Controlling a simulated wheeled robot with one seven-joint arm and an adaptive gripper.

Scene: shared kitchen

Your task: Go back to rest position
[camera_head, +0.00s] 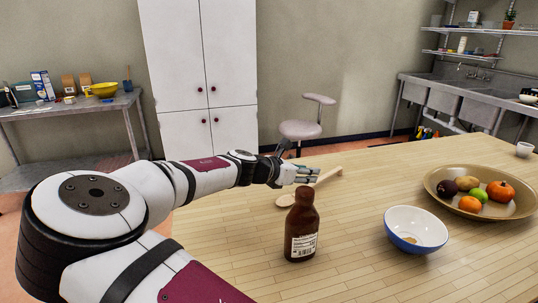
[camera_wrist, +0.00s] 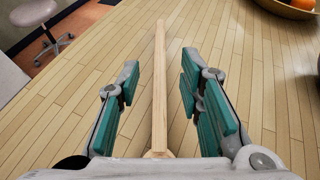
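A wooden spoon (camera_head: 287,200) lies on the table below the gripper. In the wrist view its light handle (camera_wrist: 160,50) runs lengthwise between the fingers, with a visible gap on both sides. The spoon's bowl end is mostly hidden by the gripper body in that view. Nothing appears gripped.
A brown bottle (camera_head: 301,230) stands close to the gripper. A blue-white bowl (camera_head: 410,244) and a fruit-filled tray (camera_head: 434,190) are to the right. A stool (camera_head: 301,130) and white cabinet (camera_head: 203,80) stand behind. The table's front middle is clear.

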